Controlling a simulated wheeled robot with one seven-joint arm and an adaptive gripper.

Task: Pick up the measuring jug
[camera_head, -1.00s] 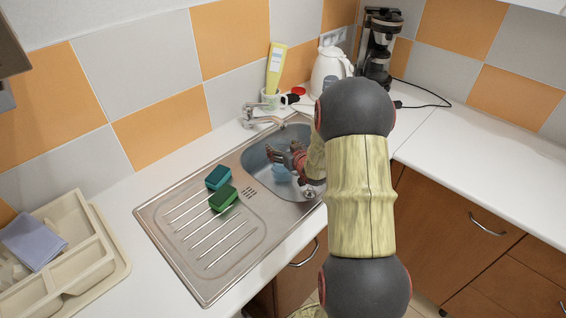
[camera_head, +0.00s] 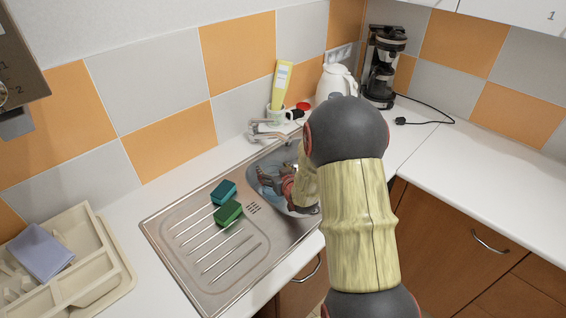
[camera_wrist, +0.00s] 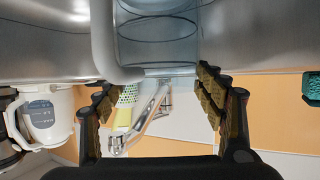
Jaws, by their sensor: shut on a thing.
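The measuring jug (camera_wrist: 158,38) shows in the wrist view as a clear, bluish, round-walled vessel with dark rings, at the top middle. My gripper (camera_wrist: 155,82) is shut on it, with one dark ridged finger at its left and one at its right. In the head view my gripper (camera_head: 289,187) is low in the sink basin. There my arm and fingers hide much of the jug, and its outline is hard to tell from the bluish basin. I cannot tell whether it touches the basin floor.
The steel sink (camera_head: 212,262) has a teal sponge (camera_head: 223,191) and a green sponge (camera_head: 228,212) on its drainer. The tap (camera_head: 266,131) stands behind the basin. A white kettle (camera_head: 335,82) and coffee maker (camera_head: 383,65) stand at the back. The right counter (camera_head: 480,165) is clear.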

